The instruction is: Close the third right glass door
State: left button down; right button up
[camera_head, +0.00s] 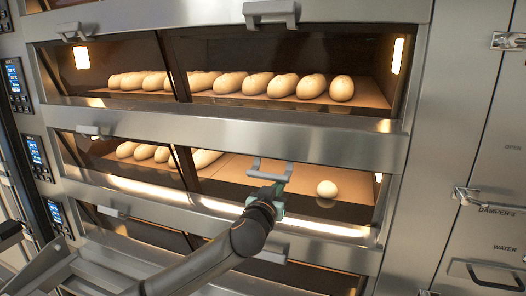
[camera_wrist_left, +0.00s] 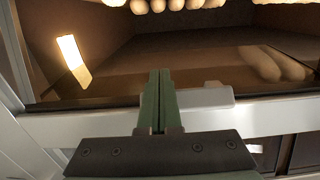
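The oven front has stacked decks with left and right glass doors. In the head view, the right glass door (camera_head: 250,195) of the middle visible deck has its grey handle (camera_head: 270,172) below the level of the steel strip above, and the door looks tilted open. My left gripper (camera_head: 275,192) is just below and at the right end of this handle. In the left wrist view, the two green fingers (camera_wrist_left: 158,100) are together, with the grey handle (camera_wrist_left: 207,97) beside and behind them. Whether they touch it is unclear. My right gripper is not in view.
Loaves (camera_head: 270,85) fill the upper deck. Another handle (camera_head: 272,253) is on the lower deck, behind my left arm. Latched steel panels (camera_head: 490,160) stand at the right.

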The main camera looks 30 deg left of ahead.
aim_at(278, 178)
pick_arm(q)
notch_tip(278, 178, up, 4)
jog(key=shift+s+f+t+p, duration=0.1)
jog(key=shift+f+t+p, duration=0.1)
jog(key=shift+t+p, duration=0.2)
jog(key=shift+s+r+p, duration=0.3)
jog(key=shift+r+p, duration=0.15)
jog(key=shift+r, duration=0.25)
jog(key=shift+a+r+p, duration=0.1)
jog(key=shift+r+p, duration=0.35)
jog(key=shift+r, duration=0.05)
jog(key=shift+f, duration=0.2)
jog(key=shift+s+d+f+b, duration=0.2)
jog(key=shift+d+f+b, duration=0.15)
jog(key=shift+f, duration=0.4)
jog(key=f+b+v, duration=0.1)
jog(key=v, duration=0.8)
jog(key=shift+f, duration=0.2)
jog(key=shift+f, duration=0.1)
